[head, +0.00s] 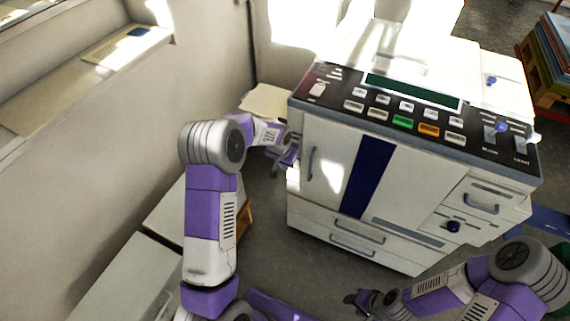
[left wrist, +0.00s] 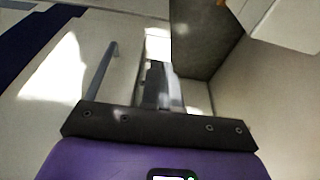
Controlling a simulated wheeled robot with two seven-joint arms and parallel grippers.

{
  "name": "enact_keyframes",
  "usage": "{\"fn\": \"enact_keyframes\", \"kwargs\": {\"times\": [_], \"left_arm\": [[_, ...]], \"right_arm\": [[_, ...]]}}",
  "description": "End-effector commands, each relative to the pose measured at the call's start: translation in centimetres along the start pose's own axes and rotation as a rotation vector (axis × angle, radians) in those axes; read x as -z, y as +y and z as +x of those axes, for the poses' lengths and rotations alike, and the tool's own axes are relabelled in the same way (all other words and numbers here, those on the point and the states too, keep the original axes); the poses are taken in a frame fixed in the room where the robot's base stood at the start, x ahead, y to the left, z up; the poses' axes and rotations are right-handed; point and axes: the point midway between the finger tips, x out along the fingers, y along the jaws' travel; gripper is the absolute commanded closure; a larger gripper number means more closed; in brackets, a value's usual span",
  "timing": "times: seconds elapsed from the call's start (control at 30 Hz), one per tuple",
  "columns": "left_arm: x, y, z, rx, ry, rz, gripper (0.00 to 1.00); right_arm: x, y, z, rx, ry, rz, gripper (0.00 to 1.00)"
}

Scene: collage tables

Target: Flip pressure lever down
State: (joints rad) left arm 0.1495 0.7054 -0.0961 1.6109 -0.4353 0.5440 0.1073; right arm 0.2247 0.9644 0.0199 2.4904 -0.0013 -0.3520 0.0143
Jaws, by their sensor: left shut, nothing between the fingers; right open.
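A white copier-like machine (head: 330,150) stands at the right with a black control panel (head: 380,108) on its top front. White switches with small labels sit at the panel's right end (head: 520,143), beside a blue knob (head: 502,127); another white switch (head: 318,88) is at its left end. I cannot read which is the pressure lever. My left gripper (head: 287,158) is shut and empty beside the machine's front left edge; its fingers also show in the left wrist view (left wrist: 160,88), near the door handle (left wrist: 100,75). My right gripper (head: 362,300) is open and empty, low in front of the machine.
The machine has a front door with a handle (head: 311,163), a blue stripe (head: 367,178) and drawers (head: 345,238) below. A tray (head: 266,100) juts from its left side. A wall (head: 90,130) and low pale cabinets (head: 125,275) are on the left. Grey floor (head: 268,225) is free between.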

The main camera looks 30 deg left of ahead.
Motion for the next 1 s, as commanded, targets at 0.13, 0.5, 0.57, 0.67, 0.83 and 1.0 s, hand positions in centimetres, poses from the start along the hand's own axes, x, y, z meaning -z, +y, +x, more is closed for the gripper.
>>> {"fn": "enact_keyframes", "kwargs": {"times": [0.13, 0.5, 0.57, 0.67, 0.83, 1.0], "left_arm": [[0.2, 0.0, -0.6, 0.0, 0.0, 0.0, 1.0], [0.4, 0.0, -1.5, 0.0, 0.0, 0.0, 1.0], [0.4, 0.0, -1.5, 0.0, 0.0, 0.0, 1.0], [0.4, 0.0, -1.5, 0.0, 0.0, 0.0, 1.0], [0.5, 0.1, -2.5, 0.0, 0.0, 0.001, 1.0], [0.7, 0.2, -5.3, -0.001, 0.002, 0.004, 1.0]], "right_arm": [[0.0, -0.1, -0.4, 0.0, 0.0, 0.0, 0.55], [-0.1, -0.4, -1.0, 0.0, 0.0, 0.0, 0.55], [-0.1, -0.4, -1.0, 0.0, 0.0, 0.0, 0.55], [-0.1, -0.4, -1.0, 0.0, 0.0, 0.0, 0.55], [-0.1, -0.6, -1.6, 0.0, 0.0, 0.0, 0.55], [-0.2, -1.3, -3.4, 0.0, 0.0, 0.0, 0.55]]}}
